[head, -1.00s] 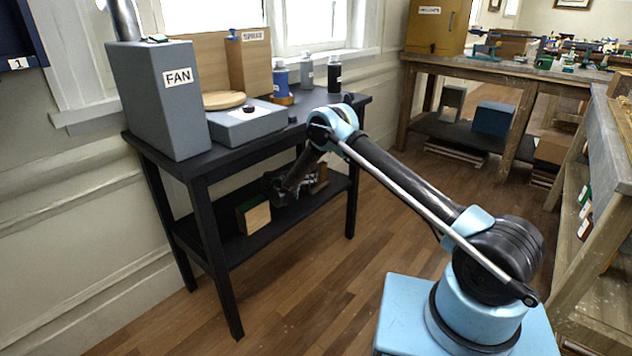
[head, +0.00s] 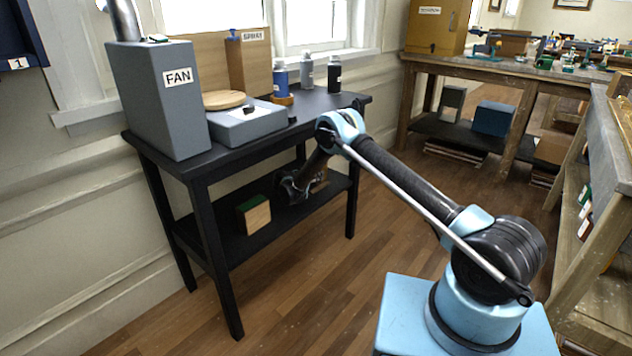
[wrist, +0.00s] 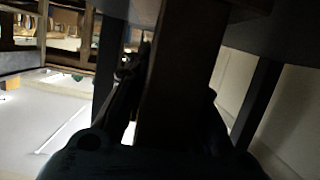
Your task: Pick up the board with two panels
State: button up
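A brown wooden piece (head: 320,181), possibly the board with two panels, stands on the lower shelf of the black table in the head view, partly hidden by my gripper. Its panels cannot be made out. My gripper (head: 290,188) is low over that shelf, just left of the piece. In the wrist view a dark brown upright board (wrist: 182,75) fills the middle, between the fingers of my gripper (wrist: 165,100). A bright gap shows between the left finger and the board, so the gripper looks open around it. The right finger is mostly lost in shadow.
A wooden block with a green edge (head: 254,214) sits on the lower shelf (head: 240,245), left of my gripper. The black tabletop (head: 315,106) is close above, with a grey FAN box (head: 160,105) and bottles. Table legs stand at the corners. Floor in front is clear.

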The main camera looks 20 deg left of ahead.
grip_shut()
